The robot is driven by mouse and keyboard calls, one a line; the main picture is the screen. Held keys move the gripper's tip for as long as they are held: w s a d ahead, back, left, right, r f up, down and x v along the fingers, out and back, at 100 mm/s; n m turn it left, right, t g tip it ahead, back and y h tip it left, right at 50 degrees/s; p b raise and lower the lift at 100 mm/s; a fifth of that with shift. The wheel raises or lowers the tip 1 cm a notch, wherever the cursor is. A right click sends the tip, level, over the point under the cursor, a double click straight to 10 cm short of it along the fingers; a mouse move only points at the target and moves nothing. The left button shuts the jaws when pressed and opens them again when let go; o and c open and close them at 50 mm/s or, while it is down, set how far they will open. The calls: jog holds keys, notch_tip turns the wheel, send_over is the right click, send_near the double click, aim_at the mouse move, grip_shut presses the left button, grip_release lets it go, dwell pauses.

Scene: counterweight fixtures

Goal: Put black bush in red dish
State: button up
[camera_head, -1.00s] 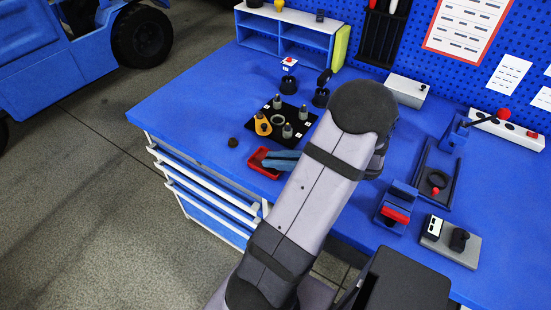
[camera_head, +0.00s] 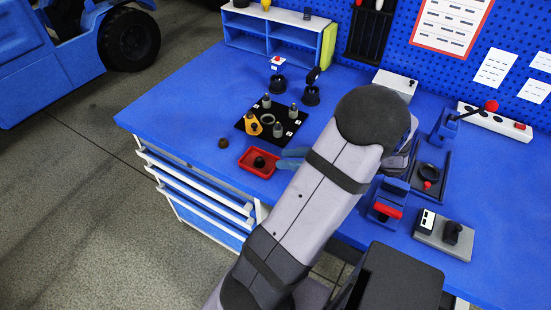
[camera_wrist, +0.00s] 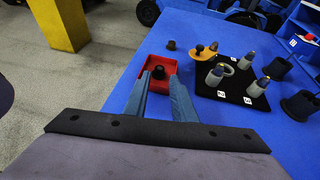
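In the wrist view my gripper (camera_wrist: 159,77) is open, with an empty gap between the fingers. It is apart from the bush. My arm hides part of the bench behind the fingers.
A dark round piece (camera_head: 223,143) lies left of the dish. A black board (camera_head: 269,133) with grey pegs and an orange part (camera_head: 252,124) is behind it. Black holders (camera_head: 312,94) stand farther back. The bench's left end is clear.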

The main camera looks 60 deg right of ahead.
jog(key=shift+v, duration=2.35)
jog(key=shift+w, duration=0.1)
jog(key=w+a+n+g+y, duration=0.1)
jog(key=w+a+n, duration=0.1)
jog(key=w+a+f+n+g+y, duration=0.1)
jog(key=w+a, duration=0.2)
jog(key=w+a+f+n+g+y, duration=0.1)
jog(key=w+a+n, duration=0.1)
jog(key=w, duration=0.1)
jog(key=shift+w+a+n+g+y, duration=0.2)
jog(key=shift+n+g+y, duration=0.1)
jog(key=shift+g, duration=0.1)
jog(key=w+a+f+n+g+h, duration=0.1)
jog(key=w+a+n+g+h, duration=0.1)
jog(key=a+n, duration=0.7)
jog(key=w+a+f+n+g+h, duration=0.1)
jog(key=a+n+g, duration=0.3)
jog(key=a+n, duration=0.5)
jog(key=w+a+f+n+g+h, duration=0.2)
jog(key=a+f+n+g, duration=0.1)
jog(key=a+n, duration=0.6)
jog(key=shift+w+a+n+g+h, duration=0.3)
jog(key=shift+w+a+n+h, duration=0.1)
jog(key=shift+n, duration=0.5)
jog(key=shift+f, duration=0.15)
notch_tip(320, 180, up, 13)
jog(key=p, duration=1.2)
jog(key=shift+f, duration=0.25)
